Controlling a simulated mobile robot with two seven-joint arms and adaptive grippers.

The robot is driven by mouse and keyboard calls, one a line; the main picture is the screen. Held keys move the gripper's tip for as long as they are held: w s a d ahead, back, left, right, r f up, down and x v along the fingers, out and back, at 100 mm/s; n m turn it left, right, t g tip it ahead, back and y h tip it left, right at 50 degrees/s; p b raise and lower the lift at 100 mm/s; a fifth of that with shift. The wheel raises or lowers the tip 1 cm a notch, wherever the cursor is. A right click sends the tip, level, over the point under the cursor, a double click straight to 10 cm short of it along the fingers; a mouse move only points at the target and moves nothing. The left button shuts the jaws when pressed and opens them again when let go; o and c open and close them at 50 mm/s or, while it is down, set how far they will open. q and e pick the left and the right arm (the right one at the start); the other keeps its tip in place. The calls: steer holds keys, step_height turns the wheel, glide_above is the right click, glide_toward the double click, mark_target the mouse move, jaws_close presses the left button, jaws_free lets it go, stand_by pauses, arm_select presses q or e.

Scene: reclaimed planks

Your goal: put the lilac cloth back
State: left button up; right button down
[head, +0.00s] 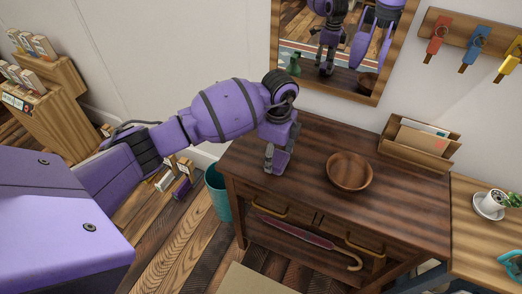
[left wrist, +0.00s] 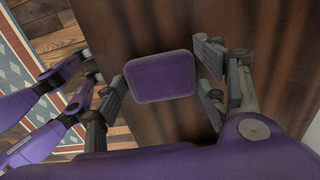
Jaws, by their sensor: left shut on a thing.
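The lilac cloth (left wrist: 160,77) shows in the left wrist view as a purple, folded-looking pad with rounded corners. My left gripper (left wrist: 161,88) has a grey finger on each side of it and is shut on it. In the head view my left gripper (head: 276,160) points down over the left end of the dark wooden dresser top (head: 318,141). The cloth is hard to tell from my purple gripper there, and I cannot tell whether it touches the wood.
A wooden bowl (head: 349,172) stands right of the gripper, with a letter holder (head: 420,145) behind it. A mirror (head: 376,98) hangs above. A teal bin (head: 217,193) stands left of the dresser. An umbrella (head: 295,232) lies below the drawers. The front dresser top is clear.

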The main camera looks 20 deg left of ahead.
arm_select(q)
steer(key=shift+f, duration=0.15)
steer(key=o, duration=1.2)
steer(key=shift+f, duration=0.1)
